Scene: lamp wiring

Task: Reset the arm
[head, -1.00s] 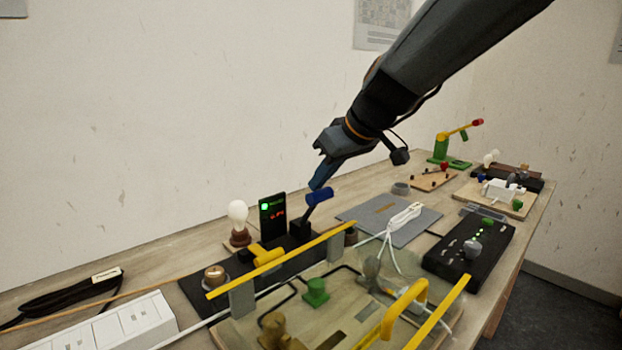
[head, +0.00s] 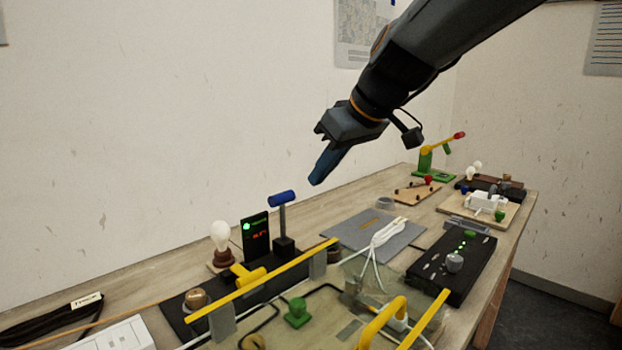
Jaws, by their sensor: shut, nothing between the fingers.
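My gripper (head: 318,180) is shut and empty, with its blue fingers pointing down and left above the table's back edge. The arm comes in from the upper right. Below and to the left of the gripper stands a lever with a blue handle (head: 282,198) on a black base; it is upright, and a clear gap separates it from the fingers. A small black display (head: 256,238) with a green light and red digits stands just left of the lever. A light bulb (head: 221,236) on a brown socket stands beside the display and looks unlit.
Yellow bars (head: 265,283) stand over the front of the workbench. White cables (head: 388,235) lie on a grey mat (head: 345,228). A black control box (head: 456,262) is at right, and a green-and-yellow stand (head: 436,158) is at the far end. The air around my gripper is clear.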

